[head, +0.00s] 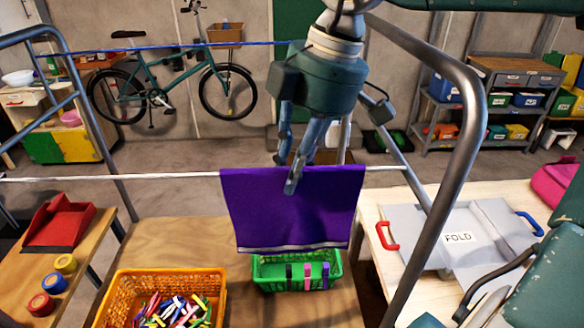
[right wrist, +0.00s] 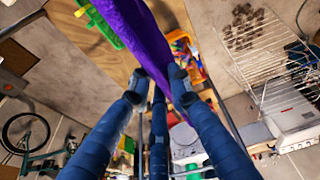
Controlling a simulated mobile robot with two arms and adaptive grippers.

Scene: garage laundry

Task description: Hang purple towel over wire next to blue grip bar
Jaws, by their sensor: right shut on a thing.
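The purple towel (head: 292,208) hangs as a broad sheet with a pale stripe near its lower edge. Its top edge lies along the white wire (head: 120,178); I cannot tell whether it is draped over the wire or in front of it. My right gripper (head: 292,178) comes down from above and is shut on the towel near its top middle. In the right wrist view the towel (right wrist: 143,35) runs between the fingertips (right wrist: 160,78). A blue wire (head: 160,47) runs farther back. I cannot clearly make out a blue grip bar. My left gripper is not in view.
Below the towel stands a green basket (head: 298,283) with clips. An orange basket (head: 165,285) of colourful pegs is left of it. A grey folding board (head: 455,238) lies on the right table. The rack's curved metal tube (head: 462,150) rises right of the towel.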

